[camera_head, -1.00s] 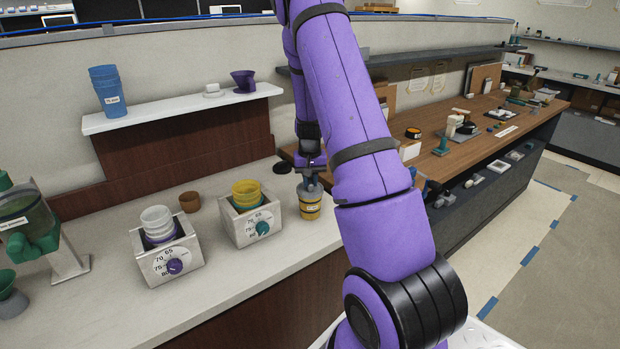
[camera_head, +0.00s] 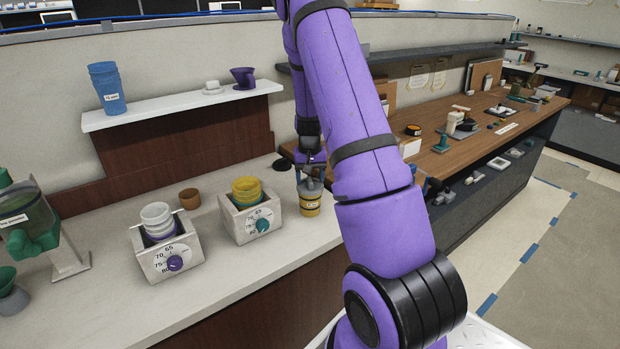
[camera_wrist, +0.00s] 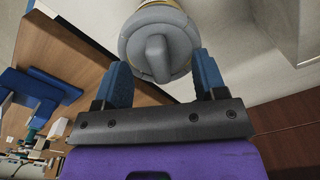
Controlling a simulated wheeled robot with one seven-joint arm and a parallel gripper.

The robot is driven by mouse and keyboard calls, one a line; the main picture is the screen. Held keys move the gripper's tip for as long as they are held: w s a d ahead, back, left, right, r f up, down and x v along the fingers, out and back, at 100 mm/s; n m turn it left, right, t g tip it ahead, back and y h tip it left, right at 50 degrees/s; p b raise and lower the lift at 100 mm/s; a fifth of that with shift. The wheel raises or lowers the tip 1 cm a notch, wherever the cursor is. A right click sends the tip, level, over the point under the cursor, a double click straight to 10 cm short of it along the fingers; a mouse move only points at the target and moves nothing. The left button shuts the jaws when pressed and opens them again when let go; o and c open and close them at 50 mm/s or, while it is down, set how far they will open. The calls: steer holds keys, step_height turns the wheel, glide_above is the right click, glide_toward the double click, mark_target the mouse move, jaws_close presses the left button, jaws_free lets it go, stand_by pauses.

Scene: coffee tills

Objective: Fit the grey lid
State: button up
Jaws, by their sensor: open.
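The grey lid (camera_head: 313,185) lies on top of a yellow cup (camera_head: 310,204) on the counter, right of the yellow-cup box. The wrist view shows the lid (camera_wrist: 158,42) from above, round with a raised bar handle. A sliver of the yellow cup (camera_wrist: 152,3) shows past its rim. My gripper (camera_head: 311,172) is just above the lid. In the wrist view my gripper (camera_wrist: 161,65) has its two blue fingers apart, one on each side of the lid's near part, with nothing clamped. I cannot tell whether the lid sits fully flush.
A box with yellow cups (camera_head: 247,190) and a dial stands left of the lidded cup. A similar box holds white cups (camera_head: 157,217). A brown cup (camera_head: 190,198) stands between and behind them. A wooden counter (camera_head: 470,140) with several items extends right. The front counter strip is clear.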

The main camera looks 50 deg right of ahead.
steer(key=shift+r, duration=3.8)
steer(key=shift+a+r, duration=0.1)
steer(key=shift+a, duration=0.05)
steer(key=s+a+r+n+t, duration=0.1)
steer(key=s+a+r+n, duration=0.15)
steer(key=a+r, duration=0.65)
steer(key=s+a+r+n+t, duration=0.15)
steer(key=s+a+r, duration=0.25)
steer(key=a+r, duration=0.4)
steer(key=s+a+r+n+t, duration=0.1)
steer(key=s+a+r+n, duration=0.1)
steer(key=s+a, duration=0.4)
steer(key=s+a+r+n+t, duration=0.1)
steer(key=s+a+r, duration=0.3)
steer(key=s, duration=0.9)
steer(key=a+n, duration=0.1)
steer(key=a, duration=0.2)
steer(key=shift+r+t, duration=0.3)
steer(key=shift+t, duration=0.05)
